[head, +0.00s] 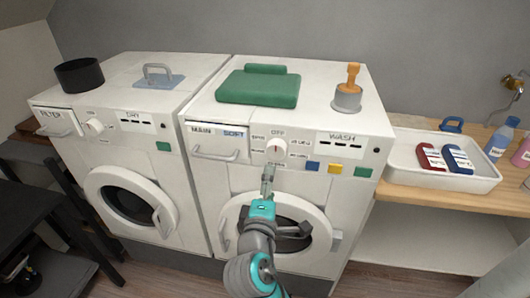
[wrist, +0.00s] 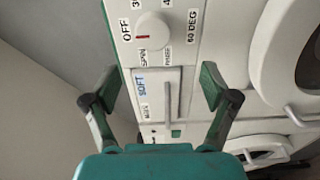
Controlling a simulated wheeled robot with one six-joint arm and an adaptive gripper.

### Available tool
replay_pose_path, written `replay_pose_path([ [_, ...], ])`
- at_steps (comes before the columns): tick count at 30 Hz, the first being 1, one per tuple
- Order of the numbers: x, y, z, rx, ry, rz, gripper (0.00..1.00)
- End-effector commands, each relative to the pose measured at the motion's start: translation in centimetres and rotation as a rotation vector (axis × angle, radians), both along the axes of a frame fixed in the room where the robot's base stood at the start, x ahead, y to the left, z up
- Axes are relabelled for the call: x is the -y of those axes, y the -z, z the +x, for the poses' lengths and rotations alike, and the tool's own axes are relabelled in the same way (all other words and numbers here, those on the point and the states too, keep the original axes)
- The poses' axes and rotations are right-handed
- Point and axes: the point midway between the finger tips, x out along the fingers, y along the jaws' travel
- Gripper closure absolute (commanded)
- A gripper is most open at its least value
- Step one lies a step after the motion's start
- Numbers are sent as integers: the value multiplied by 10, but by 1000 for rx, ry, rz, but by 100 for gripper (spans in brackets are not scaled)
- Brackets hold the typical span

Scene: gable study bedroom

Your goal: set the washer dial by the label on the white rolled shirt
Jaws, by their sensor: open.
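The washer (head: 312,117) is the right-hand white machine, marked WASH. Its round white dial (head: 277,150) has a red mark at OFF; the dial also shows in the wrist view (wrist: 154,31), the mark again on the OFF side. Labels around it include SPIN and 60 DEG. My gripper (head: 267,176) is in front of the washer, just below the dial in the head view. In the wrist view its fingers (wrist: 158,82) are spread and empty, with the soft drawer and its handle seen between them. No white rolled shirt or shirt label is recognisable in either view.
The dryer (head: 140,130) stands left, with a black bowl (head: 79,75) on top. A folded green cloth (head: 258,88) and an orange-handled tool (head: 348,90) sit on the washer. A white tray (head: 480,180) with red and blue labelled items and bottles are on the right counter.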

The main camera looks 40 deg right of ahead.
Motion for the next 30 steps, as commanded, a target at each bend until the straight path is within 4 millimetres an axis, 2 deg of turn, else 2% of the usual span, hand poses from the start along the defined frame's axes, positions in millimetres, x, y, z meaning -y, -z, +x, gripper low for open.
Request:
replay_pose_path([
  [3,4,-9,1,0,31,-10,15],
  [8,12,-10,6,-3,40,-13,15],
  [21,69,-10,50,-1,39,-11,15],
  [30,88,-10,66,-1,36,-11,15],
])
